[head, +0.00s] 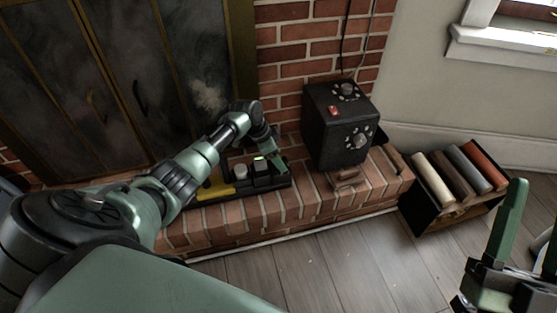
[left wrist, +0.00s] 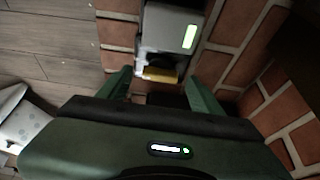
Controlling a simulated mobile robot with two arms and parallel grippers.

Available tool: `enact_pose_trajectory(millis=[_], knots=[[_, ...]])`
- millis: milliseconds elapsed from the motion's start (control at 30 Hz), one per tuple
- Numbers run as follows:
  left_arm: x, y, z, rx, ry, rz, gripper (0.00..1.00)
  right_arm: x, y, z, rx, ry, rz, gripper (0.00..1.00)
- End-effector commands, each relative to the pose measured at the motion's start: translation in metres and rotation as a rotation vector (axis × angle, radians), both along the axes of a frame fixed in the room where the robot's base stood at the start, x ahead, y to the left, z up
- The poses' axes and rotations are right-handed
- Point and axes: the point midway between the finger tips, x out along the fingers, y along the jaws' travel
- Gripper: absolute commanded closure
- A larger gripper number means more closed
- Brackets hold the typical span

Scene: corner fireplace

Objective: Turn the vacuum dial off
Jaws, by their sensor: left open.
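A black box (head: 338,125) stands upright on the brick hearth. It has a round dial (head: 347,90) on top, another dial (head: 356,139) on its front face and a red switch (head: 334,111). I cannot tell which dial is the vacuum dial. My left gripper (head: 279,162) is left of the box, low over a black tray (head: 282,183). In the left wrist view its open fingers (left wrist: 161,92) are on either side of the near end of a grey unit (left wrist: 172,30) with a green light; contact is unclear. My right gripper (head: 532,212) is open and empty at the right edge.
The tray also holds a white knob (head: 241,171) and a yellow part (head: 216,191). A dark rack (head: 436,218) with several coloured rolls stands on the floor right of the hearth. Cables (head: 344,40) run up the wall behind the box. The wooden floor (head: 300,265) in front is clear.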

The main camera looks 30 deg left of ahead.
Motion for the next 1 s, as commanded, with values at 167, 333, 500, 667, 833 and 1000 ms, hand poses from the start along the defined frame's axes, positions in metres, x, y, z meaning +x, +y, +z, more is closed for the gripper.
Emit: enact_pose_trajectory(millis=[167,333,500,667,833,1000], knots=[[0.001,-0.002,-0.005,-0.001,0.001,0.0,0.35,-0.009,-0.001,0.008,0.018,-0.06,0.003,0.49],[0.002,-0.002,-0.005,0.0,0.0,-0.001,0.35,-0.01,-0.001,0.01,0.021,-0.07,0.004,0.49],[0.002,-0.002,-0.005,0.0,0.0,-0.001,0.48,-0.01,-0.001,0.01,0.021,-0.069,0.004,0.49],[0.002,-0.002,-0.005,0.0,0.0,-0.001,0.93,-0.01,-0.001,0.009,0.02,-0.068,0.004,0.49],[0.002,-0.002,-0.005,0.0,0.0,0.002,0.97,-0.009,-0.001,0.01,0.019,-0.065,0.003,0.49],[0.001,-0.002,-0.004,0.0,0.0,0.018,0.97,0.003,0.0,-0.002,-0.006,0.022,-0.001,0.49]])
